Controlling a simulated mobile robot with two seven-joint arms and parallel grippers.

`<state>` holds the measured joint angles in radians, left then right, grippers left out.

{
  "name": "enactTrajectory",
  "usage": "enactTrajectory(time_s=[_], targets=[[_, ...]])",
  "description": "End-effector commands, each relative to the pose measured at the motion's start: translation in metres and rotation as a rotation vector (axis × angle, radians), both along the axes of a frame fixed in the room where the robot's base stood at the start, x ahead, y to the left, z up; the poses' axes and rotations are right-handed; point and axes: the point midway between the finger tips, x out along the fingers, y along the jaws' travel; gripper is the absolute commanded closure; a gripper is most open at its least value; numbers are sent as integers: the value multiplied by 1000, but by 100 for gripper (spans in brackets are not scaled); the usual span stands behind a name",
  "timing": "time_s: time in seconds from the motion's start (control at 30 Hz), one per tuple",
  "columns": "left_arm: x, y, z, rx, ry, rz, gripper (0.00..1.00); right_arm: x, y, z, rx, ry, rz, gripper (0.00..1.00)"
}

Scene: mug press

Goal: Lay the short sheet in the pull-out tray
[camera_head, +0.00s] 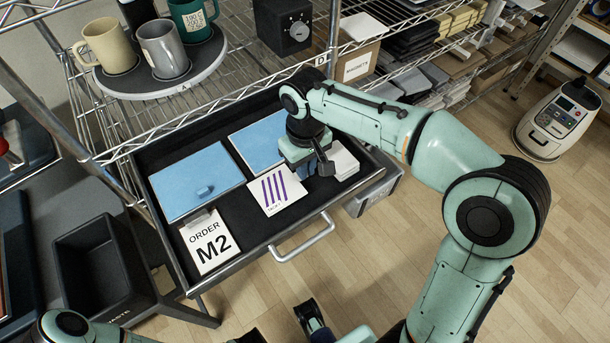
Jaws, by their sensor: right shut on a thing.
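The pull-out tray (247,252) is a dark drawer with a bar handle, drawn out from the wire rack. A small white sheet with purple stripes (275,190) lies flat-looking in its front middle part. My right gripper (322,166) is low over the tray, at this sheet's upper right corner. It appears shut on the striped sheet, but its body hides the contact. A small stack of white sheets (345,160) is just right of the gripper. A dark part at the bottom edge may be my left gripper (310,316); its jaws are unclear.
Two blue pads, left (196,180) and right (256,145), and a white "ORDER M2" card (209,241) are in the tray. Mugs stand on a round grey tray (150,91) above. A dark waste bin (100,267) stands at left.

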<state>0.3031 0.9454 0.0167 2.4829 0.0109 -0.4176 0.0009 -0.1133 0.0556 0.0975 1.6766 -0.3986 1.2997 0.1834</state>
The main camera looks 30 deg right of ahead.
Motion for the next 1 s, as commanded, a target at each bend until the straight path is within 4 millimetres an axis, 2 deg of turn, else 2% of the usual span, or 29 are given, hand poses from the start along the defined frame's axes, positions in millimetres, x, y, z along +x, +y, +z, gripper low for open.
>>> enactTrajectory(time_s=[0.1,0.2,0.63,0.7,0.73,1.0], targets=[[2,0,-5,1,-6,1,100,-1,0,-23,-1,6,0,100],[3,0,-7,2,-10,2,100,-1,0,-34,-1,4,0,100],[4,0,-9,2,-13,3,100,0,0,-40,0,2,0,100],[4,0,-8,2,-14,3,100,0,0,-40,0,2,0,74],[4,0,-8,2,-14,3,100,0,0,-40,0,2,0,65],[4,0,-8,2,-14,3,100,0,0,-39,0,2,0,65]])
